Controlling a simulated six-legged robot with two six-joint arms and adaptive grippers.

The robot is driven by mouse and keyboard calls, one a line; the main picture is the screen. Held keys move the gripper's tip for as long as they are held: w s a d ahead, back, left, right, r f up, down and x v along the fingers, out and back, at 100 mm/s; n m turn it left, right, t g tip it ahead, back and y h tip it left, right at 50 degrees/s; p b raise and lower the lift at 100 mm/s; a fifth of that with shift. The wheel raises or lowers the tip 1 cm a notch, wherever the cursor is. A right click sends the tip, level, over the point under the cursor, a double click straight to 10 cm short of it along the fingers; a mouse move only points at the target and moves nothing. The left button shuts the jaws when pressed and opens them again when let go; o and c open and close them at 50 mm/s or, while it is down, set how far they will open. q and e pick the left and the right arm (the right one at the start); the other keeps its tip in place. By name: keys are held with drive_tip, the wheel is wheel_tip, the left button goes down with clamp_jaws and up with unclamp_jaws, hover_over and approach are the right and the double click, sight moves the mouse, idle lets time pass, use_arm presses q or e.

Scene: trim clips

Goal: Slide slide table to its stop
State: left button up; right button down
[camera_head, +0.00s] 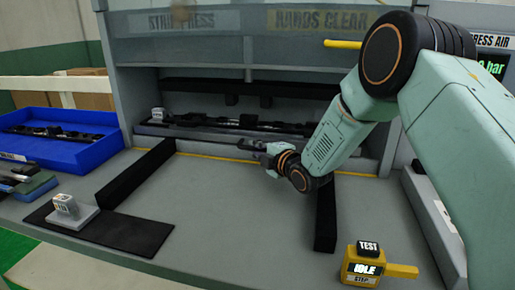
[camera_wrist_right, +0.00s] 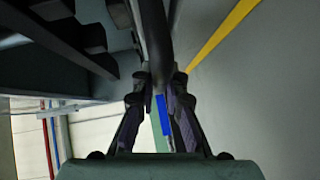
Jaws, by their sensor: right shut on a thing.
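The slide table (camera_head: 215,134) sits inside the press opening at the back of the bench, with a long dark trim piece (camera_head: 205,121) lying along it. My right gripper (camera_head: 260,147) is at the slide table's front edge, right of its middle. In the right wrist view its fingers (camera_wrist_right: 160,85) are closed around a dark bar (camera_wrist_right: 156,35) that runs up between them. The bar appears to be the slide table's front handle; the head view is too small to confirm it. My left gripper is not in view.
Two black rails (camera_head: 137,170) (camera_head: 325,215) flank a clear bench top (camera_head: 230,205). A blue bin (camera_head: 75,148) with dark trim stands left. A black mat (camera_head: 130,235) and a small grey fixture (camera_head: 75,215) lie front left. A yellow test box (camera_head: 362,265) stands front right.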

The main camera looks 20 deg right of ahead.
drive_tip(key=shift+w+d+r, duration=0.1)
drive_tip(key=shift+w+r, duration=0.1)
drive_tip(key=shift+r, duration=0.15)
drive_tip(key=c, duration=1.8)
unclamp_jaws()
drive_tip(key=shift+c, duration=0.2)
drive_tip(key=o, duration=0.5)
drive_tip(key=shift+w+f, duration=0.15)
drive_tip(key=shift+f, duration=0.15)
drive_tip(key=shift+s, duration=0.25)
drive_tip(key=v, duration=1.2)
